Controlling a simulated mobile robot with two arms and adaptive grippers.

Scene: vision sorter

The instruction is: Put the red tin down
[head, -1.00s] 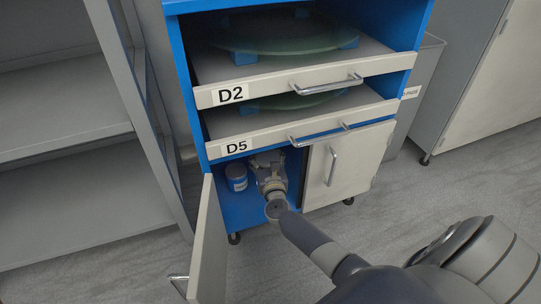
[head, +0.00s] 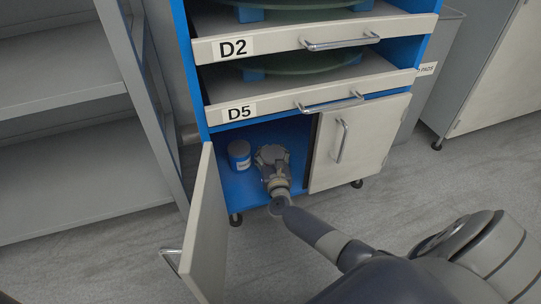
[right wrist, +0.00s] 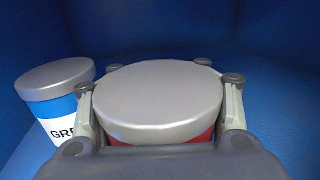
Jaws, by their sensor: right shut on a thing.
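The red tin (right wrist: 160,100) has a silver lid and a red side, seen close up in the right wrist view. My right gripper (right wrist: 162,95) is shut on it, one finger on each side. In the head view my right gripper (head: 271,160) reaches into the open lower left compartment of the blue cabinet (head: 262,135); the tin is hidden there by the gripper. Whether the tin touches the compartment floor cannot be told. My left gripper is not in view.
A blue and white tin (head: 239,155) stands just left of the gripper; it also shows in the right wrist view (right wrist: 57,105). The left door (head: 206,230) is open, the right door (head: 362,142) shut. Drawers D2 (head: 280,43) and D5 (head: 290,105) sit above.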

